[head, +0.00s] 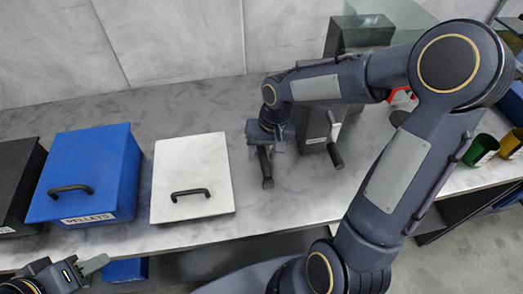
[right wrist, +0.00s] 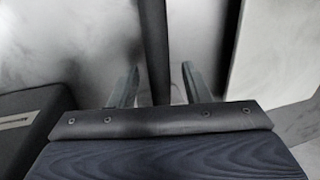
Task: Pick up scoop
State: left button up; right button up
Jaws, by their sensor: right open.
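My right gripper (head: 266,150) points down over the marble counter, between the white lid and a dark machine. In the right wrist view its two grey fingers (right wrist: 160,85) stand apart. A dark bar (right wrist: 154,45) runs between them, with a gap on each side; its near end is hidden by my palm. It appears in the head view as a black bar (head: 265,168) under the gripper, and may be the scoop's handle. No scoop bowl can be made out. My left gripper (head: 95,264) is at the lower left, in front of the counter, partly cut off.
Left of my right gripper are a white lidded bin (head: 192,165) and a blue bin marked PELLETS (head: 95,165). A dark machine (head: 312,130) with a crank (head: 334,140) stands close on the right. Green (head: 481,150) and brown cups stand at far right.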

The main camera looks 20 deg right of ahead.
jog(key=shift+a+f, duration=0.1)
jog(key=shift+f, duration=0.35)
grip_shut()
jog(key=shift+r, duration=0.15)
